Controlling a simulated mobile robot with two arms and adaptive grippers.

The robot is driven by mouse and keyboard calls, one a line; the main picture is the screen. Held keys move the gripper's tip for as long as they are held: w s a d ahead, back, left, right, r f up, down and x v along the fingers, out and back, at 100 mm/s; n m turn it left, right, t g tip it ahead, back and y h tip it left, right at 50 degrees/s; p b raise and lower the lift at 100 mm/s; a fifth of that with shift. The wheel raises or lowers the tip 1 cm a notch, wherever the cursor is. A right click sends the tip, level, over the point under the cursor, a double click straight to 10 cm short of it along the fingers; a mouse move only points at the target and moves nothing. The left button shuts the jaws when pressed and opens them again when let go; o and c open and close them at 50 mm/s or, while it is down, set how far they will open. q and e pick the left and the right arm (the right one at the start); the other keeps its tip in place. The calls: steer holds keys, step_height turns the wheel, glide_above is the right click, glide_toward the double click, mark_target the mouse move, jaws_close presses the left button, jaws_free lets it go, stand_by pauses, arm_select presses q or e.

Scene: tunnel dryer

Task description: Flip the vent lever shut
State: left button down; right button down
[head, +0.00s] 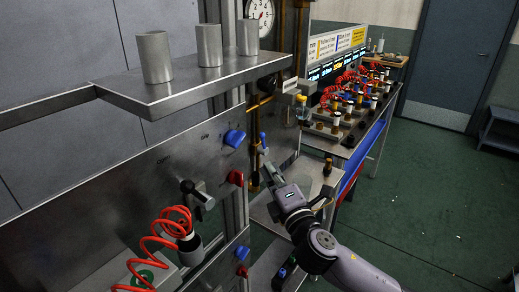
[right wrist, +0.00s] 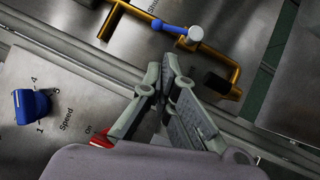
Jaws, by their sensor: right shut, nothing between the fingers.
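The vent lever is most likely the blue lever (right wrist: 172,28) with a white hub on a brass pipe in the right wrist view. Its blue arm points left from the hub, toward partly cut-off lettering that starts "Shu". In the head view a small blue piece (head: 262,137) shows beside the brass pipe, just above my right gripper (head: 262,158). In the right wrist view my right gripper (right wrist: 162,72) is shut and empty, with its fingertips below the lever and apart from it in the picture. My left gripper is not in view.
A blue Speed knob (right wrist: 33,105) and a red switch (right wrist: 101,138) sit on the metal panel beside the gripper. A steel shelf (head: 190,84) with metal cups juts out at upper left. A red coiled hose (head: 158,245) hangs lower left. Green floor (head: 420,200) is open at right.

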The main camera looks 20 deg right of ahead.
mark_target(259, 150)
steer(key=shift+w+a+r+p, duration=0.1)
steer(key=shift+w+r+p, duration=0.15)
steer(key=shift+w, duration=1.2)
steer(key=shift+w+a+r+p, duration=0.1)
steer(key=shift+w+p, duration=0.3)
steer(key=shift+w, duration=1.1)
steer(key=shift+w+a+r+p, duration=0.1)
steer(key=shift+w+r+p, duration=0.15)
steer(key=shift+w, duration=1.2)
steer(key=p, duration=0.2)
steer(key=w+d+r+m+p, duration=0.1)
steer(key=shift+d+r+m+g+p, duration=0.15)
steer(key=shift+d+m+g+p, duration=0.15)
steer(key=shift+g+p, duration=0.1)
